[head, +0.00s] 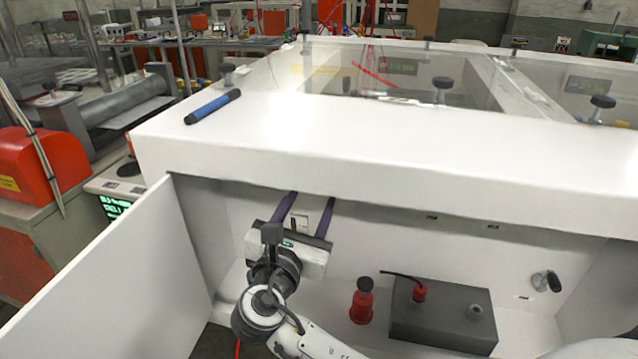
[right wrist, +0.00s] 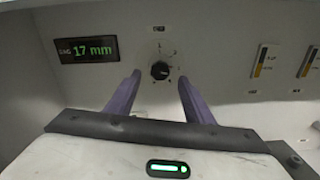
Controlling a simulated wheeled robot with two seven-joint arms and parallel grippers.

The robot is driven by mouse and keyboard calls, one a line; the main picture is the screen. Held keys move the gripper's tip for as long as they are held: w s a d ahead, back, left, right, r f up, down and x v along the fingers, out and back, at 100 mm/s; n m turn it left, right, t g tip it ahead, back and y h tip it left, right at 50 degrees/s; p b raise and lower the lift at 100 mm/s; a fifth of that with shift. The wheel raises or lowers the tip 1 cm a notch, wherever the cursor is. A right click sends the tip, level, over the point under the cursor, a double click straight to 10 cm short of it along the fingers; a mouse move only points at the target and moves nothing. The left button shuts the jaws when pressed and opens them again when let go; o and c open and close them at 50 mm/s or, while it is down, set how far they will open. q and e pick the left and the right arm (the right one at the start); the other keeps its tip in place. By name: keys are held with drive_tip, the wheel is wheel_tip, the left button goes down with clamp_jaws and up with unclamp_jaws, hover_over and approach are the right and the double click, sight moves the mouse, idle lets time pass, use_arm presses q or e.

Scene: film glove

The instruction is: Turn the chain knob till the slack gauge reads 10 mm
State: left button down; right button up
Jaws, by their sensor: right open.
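In the right wrist view a small black chain knob (right wrist: 160,70) sits on the white panel, with a pale pointer line and a dial mark around it. The slack gauge (right wrist: 87,49), a black display left of the knob, reads 17 mm in green. My right gripper (right wrist: 160,77) is open. Its two purple fingers point at the panel, one on each side of the knob in the picture, with clear space between each finger and the knob. In the head view my right gripper (head: 312,198) reaches into the white cabinet; I cannot make out the knob there. My left gripper is out of view.
Two small indicators (right wrist: 265,61) are on the panel to the right. In the cabinet stand a red bottle-like object (head: 362,301) and a grey box (head: 440,325); a crank handle (head: 546,281) is at right. An open white door (head: 120,275) is at left. A blue cylinder (head: 212,107) lies on top.

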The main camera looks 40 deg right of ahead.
drive_tip(key=x, duration=0.7)
drive_tip(key=shift+d, duration=0.1)
drive_tip(key=c, duration=1)
drive_tip(key=shift+c, duration=0.2)
